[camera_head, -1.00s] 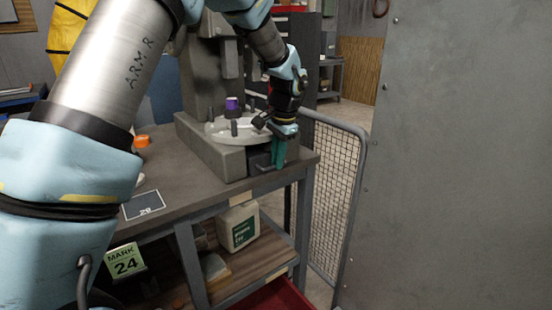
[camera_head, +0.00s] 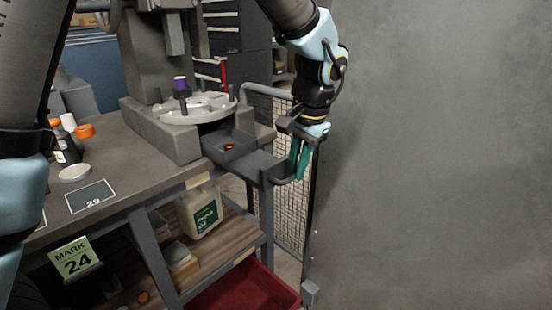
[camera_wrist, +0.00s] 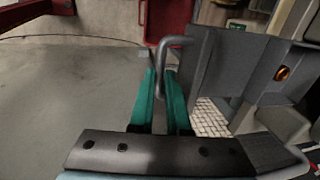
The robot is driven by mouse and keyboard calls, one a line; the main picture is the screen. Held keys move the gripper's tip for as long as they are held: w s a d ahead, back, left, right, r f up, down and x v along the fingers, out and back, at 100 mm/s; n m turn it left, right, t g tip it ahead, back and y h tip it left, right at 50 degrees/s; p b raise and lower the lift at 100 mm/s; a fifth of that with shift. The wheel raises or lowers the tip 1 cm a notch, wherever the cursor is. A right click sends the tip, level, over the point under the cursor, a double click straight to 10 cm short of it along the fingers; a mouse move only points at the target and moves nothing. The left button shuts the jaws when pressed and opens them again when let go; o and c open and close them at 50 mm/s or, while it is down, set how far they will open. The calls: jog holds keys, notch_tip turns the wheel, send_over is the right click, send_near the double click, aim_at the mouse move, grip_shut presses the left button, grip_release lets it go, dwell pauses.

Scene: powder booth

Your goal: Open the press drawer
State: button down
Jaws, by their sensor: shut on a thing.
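The press (camera_head: 143,60) stands on the workbench with a round plate on its base. Its grey drawer (camera_head: 232,147) is pulled out of the front of the base, and a small orange-and-dark item (camera_head: 230,147) lies inside. My gripper (camera_head: 299,172) is at the drawer's front, its teal fingers shut on the drawer handle (camera_head: 283,181). In the wrist view, the bent handle (camera_wrist: 163,62) reaches between the teal fingers, and the drawer (camera_wrist: 232,65) lies to the right with the item in it.
A large grey panel (camera_head: 440,150) stands close to the right of my gripper. A mesh guard (camera_head: 285,120) stands behind the bench. A red bin (camera_head: 245,288) is low under the bench. Bottles and a white lid (camera_head: 74,172) are on the bench at left.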

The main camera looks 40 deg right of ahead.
jog(key=shift+s+d, duration=0.2)
jog(key=shift+s, duration=0.65)
jog(key=shift+s+d, duration=0.15)
jog(key=shift+s, duration=0.65)
jog(key=c, duration=0.9)
grip_release()
jog(key=r, duration=0.3)
jog(key=s+r+b, duration=0.1)
jog(key=r, duration=0.6)
jog(key=shift+s+d+r, duration=0.2)
jog(key=shift+s+r, duration=0.15)
jog(key=shift+s, duration=0.05)
